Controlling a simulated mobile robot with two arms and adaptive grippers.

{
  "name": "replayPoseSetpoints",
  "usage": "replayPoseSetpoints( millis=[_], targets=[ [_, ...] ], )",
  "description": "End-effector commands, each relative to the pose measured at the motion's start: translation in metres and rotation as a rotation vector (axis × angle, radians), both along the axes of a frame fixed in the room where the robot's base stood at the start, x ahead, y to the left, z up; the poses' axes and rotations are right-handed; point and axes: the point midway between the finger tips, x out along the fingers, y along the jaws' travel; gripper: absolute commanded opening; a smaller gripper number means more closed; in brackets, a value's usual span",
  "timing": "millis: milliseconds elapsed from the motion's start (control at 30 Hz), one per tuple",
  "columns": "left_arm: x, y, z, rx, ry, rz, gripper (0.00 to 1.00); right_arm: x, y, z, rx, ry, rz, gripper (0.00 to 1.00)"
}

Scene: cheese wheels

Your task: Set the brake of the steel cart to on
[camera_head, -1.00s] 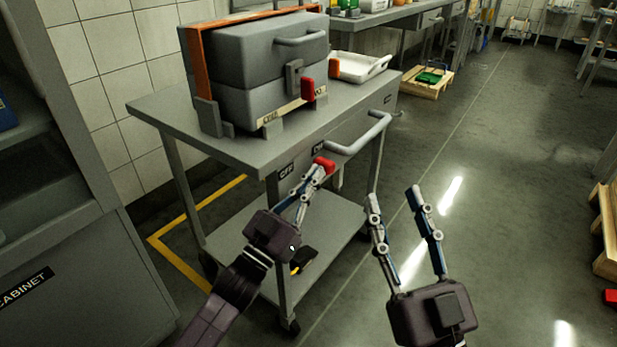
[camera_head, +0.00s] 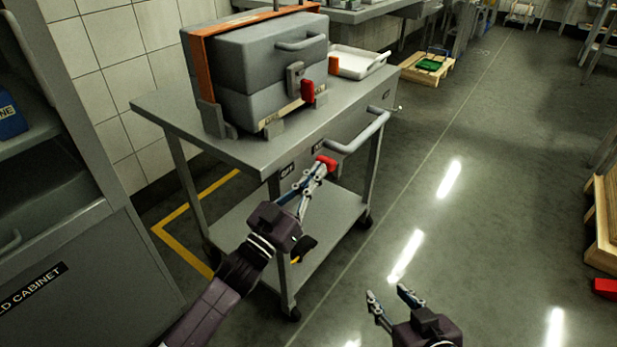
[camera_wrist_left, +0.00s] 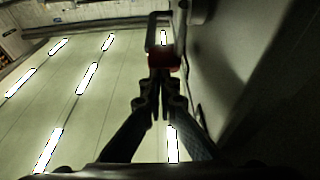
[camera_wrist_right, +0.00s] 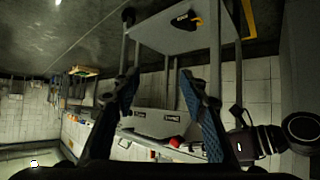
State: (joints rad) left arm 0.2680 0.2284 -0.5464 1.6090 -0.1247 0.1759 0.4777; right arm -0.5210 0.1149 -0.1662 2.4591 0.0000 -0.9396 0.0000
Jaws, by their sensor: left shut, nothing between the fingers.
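The steel cart (camera_head: 163,112) stands left of centre. Its front panel carries an OFF label (camera_head: 287,170) and, to the right, a second label (camera_head: 317,149) partly hidden, apparently ON. The red brake knob (camera_head: 327,161) is close below and right of that second label. My left gripper (camera_head: 319,170) is shut and empty, its fingertips at the knob; they appear to touch it. The left wrist view shows the red knob (camera_wrist_left: 165,62) just ahead of the closed fingertips. My right gripper (camera_head: 388,292) is open and empty, low over the floor, apart from the cart.
A grey case (camera_head: 255,65) with an orange strap and a white tray (camera_head: 358,62) sit on the cart. The cart's push handle (camera_head: 362,135) juts out near the knob. A cabinet (camera_head: 70,270) stands at left.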

Motion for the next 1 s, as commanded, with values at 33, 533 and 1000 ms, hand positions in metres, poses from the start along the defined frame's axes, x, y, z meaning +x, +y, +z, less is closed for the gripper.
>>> replayPoseSetpoints(
  millis=[33,533,1000],
  targets=[
    [0.0,0.0,0.003,0.004,0.005,0.0,0.0,-0.008,-0.004,-0.006,-0.012,0.049,-0.004,0.4],
    [0.004,-0.003,0.003,0.038,0.051,0.0,0.0,-0.119,-0.04,-0.067,-0.122,0.564,-0.043,0.4],
    [0.004,-0.003,0.001,0.045,0.06,0.0,0.0,-0.145,-0.047,-0.074,-0.141,0.665,-0.05,0.4]
  ],
)
